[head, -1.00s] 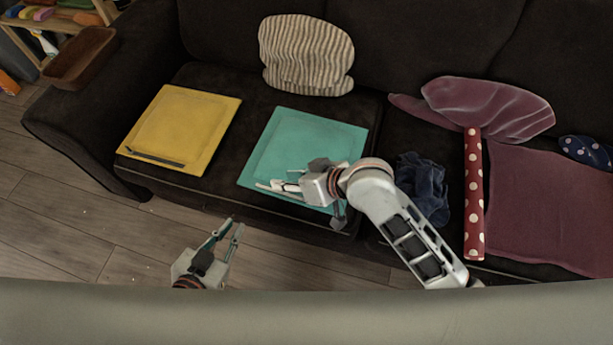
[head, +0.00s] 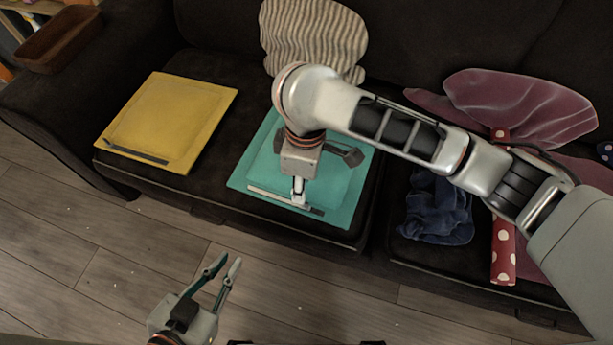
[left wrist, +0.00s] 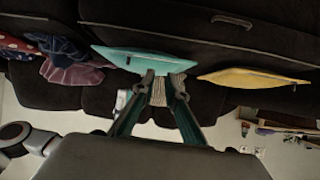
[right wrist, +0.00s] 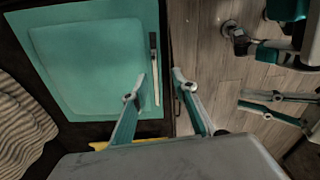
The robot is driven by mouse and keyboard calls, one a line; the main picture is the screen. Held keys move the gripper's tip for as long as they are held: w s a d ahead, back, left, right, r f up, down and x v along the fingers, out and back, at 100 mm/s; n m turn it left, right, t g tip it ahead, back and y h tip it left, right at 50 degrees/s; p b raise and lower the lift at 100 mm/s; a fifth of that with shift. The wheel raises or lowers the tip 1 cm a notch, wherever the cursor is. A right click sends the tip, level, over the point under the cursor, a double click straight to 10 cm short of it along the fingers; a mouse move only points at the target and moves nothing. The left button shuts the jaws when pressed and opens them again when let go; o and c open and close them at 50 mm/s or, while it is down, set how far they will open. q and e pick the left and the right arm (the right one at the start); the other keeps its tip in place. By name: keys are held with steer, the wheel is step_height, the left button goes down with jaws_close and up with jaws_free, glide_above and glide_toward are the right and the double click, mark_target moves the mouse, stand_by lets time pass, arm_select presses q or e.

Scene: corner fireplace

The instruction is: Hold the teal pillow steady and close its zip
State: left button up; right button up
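The teal pillow (head: 341,197) lies flat on the sofa seat, partly covered by my right arm in the head view. A zip strip (head: 258,193) runs along its front edge, pale towards the left and dark at the right end. It also shows in the right wrist view (right wrist: 154,52). My right gripper (head: 298,203) points down over the front edge by the strip. Its fingers (right wrist: 161,74) are apart with nothing between them; contact cannot be told. My left gripper (head: 228,262) is open and empty in front of the sofa, clear of the pillow (left wrist: 138,61).
A yellow pillow (head: 178,115) with a dark strip lies to the left. A striped cushion (head: 312,38) leans behind. Blue cloth (head: 437,210), a red dotted roll (head: 503,255) and maroon cushions (head: 520,105) lie to the right. The floor (head: 110,240) before the sofa is clear.

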mark_target(243, 189)
arm_select(q)
steer(key=o, duration=0.4)
steer(key=shift+w+r, duration=0.15)
steer(key=shift+r, duration=0.05)
steer(key=w+d+r+m+t+h, duration=0.1)
steer(key=w+d+r+m+h, duration=0.2)
steer(key=w+d+m, duration=0.45)
steer(key=w+a+f+m+g, duration=0.2)
steer(key=w+a+f+m, duration=0.7)
steer(key=a+m, duration=0.45)
steer(key=shift+m+y, duration=0.3)
steer(key=shift+m, duration=0.5)
steer(key=shift+s+d+x, duration=0.15)
steer(key=shift+d+x, duration=0.1)
steer(key=shift+x, duration=1.05)
steer(key=shift+s+d+x, duration=0.1)
steer(key=shift+d+x, duration=0.1)
steer(key=shift+x, duration=1.05)
steer(key=shift+s+d+x, duration=0.15)
steer(key=shift+d+x, duration=0.1)
steer(key=shift+x, duration=1.05)
arm_select(e)
steer(key=shift+w+d+r+h, duration=0.1)
steer(key=shift+w+d+h, duration=0.25)
steer(key=shift+d, duration=0.15)
arm_select(q)
jaws_close()
arm_select(e)
steer(key=shift+o, duration=0.2)
